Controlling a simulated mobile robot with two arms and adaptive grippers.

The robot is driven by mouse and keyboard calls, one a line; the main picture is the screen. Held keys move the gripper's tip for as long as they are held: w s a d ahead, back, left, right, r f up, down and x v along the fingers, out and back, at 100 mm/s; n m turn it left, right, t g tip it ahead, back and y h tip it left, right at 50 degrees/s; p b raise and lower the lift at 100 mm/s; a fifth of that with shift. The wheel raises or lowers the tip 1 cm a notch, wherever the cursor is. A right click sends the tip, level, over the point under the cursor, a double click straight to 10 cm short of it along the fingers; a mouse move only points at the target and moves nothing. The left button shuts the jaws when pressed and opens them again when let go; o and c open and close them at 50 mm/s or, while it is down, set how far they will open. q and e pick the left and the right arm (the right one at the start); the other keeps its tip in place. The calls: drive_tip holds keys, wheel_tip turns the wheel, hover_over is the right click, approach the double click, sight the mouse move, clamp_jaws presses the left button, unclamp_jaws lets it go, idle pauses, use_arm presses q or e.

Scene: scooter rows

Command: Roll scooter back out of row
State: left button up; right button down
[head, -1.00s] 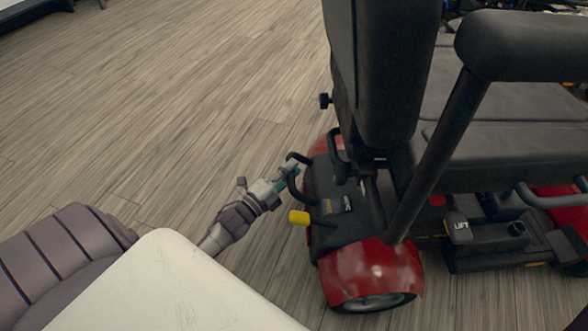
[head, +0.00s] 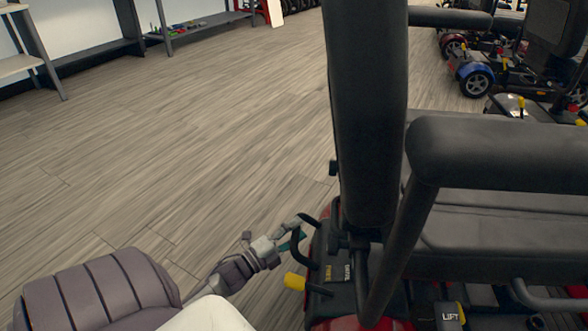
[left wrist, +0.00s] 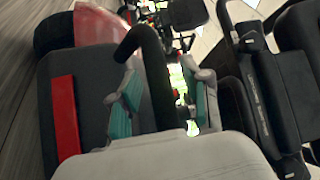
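The red and black scooter (head: 480,225) stands on the right in the head view, its back end toward me, with a black seat and armrests. A black loop handle (head: 304,246) sticks out at its rear, above a yellow lever (head: 294,281). My left gripper (head: 297,231) is at this handle. In the left wrist view the handle (left wrist: 155,75) passes between the teal-padded fingers of the gripper (left wrist: 165,105). The fingers stand apart, with a gap showing between the bar and the right finger. My right gripper is not in view.
Wood-plank floor (head: 170,150) is clear to the left of and behind the scooter. Other scooters, one with a blue fender (head: 474,78), stand at the upper right. Shelves (head: 205,25) line the wall at the far left.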

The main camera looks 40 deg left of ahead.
use_arm(q)
drive_tip(key=shift+s+a, duration=0.1)
drive_tip(key=shift+s+f, duration=0.1)
drive_tip(key=shift+s, duration=0.2)
drive_tip(key=v, duration=1.1)
drive_tip(key=shift+s, duration=0.15)
